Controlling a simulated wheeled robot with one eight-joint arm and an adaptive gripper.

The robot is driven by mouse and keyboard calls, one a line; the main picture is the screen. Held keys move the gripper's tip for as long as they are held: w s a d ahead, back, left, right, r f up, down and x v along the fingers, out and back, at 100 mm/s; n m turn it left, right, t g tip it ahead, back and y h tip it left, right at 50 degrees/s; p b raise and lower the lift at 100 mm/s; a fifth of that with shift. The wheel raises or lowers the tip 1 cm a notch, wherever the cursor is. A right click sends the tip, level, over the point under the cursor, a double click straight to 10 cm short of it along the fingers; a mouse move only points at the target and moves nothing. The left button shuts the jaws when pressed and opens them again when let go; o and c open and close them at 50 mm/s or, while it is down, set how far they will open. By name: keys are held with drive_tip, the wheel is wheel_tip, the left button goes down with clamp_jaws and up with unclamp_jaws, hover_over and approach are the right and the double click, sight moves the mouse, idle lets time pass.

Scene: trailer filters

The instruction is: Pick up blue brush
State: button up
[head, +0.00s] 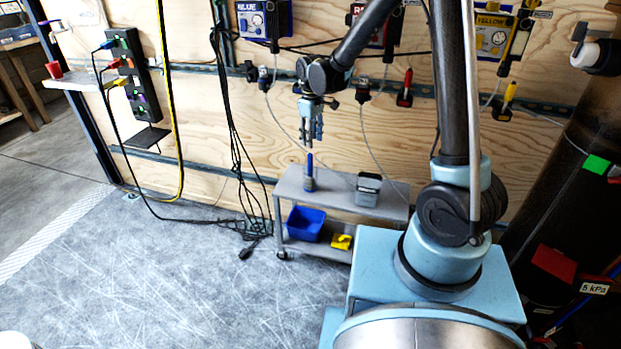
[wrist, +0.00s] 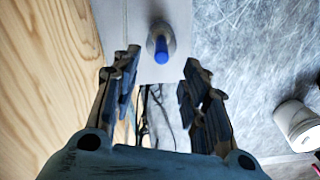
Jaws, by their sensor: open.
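The blue brush (head: 309,172) stands upright on the top of a grey cart (head: 285,189), near its left end in the head view. In the wrist view the brush (wrist: 161,45) is seen from above, its blue handle pointing up towards the camera. My gripper (head: 312,137) points down above the brush in the head view. In the wrist view my gripper (wrist: 158,75) has its two fingers wide apart with nothing between them. The brush appears beyond the fingertips, roughly centred between them, and apart from them.
A grey box (head: 367,189) stands on the cart to the right of the brush. The lower shelf holds a blue bin (head: 305,223) and a yellow item (head: 341,242). Black cables (head: 240,170) hang left of the cart. A plywood wall (head: 200,125) stands behind it.

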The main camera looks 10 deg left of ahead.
sight(310, 154)
drive_tip(key=shift+a+f, duration=0.2)
drive_tip(key=shift+f, duration=3.9)
clamp_jaws()
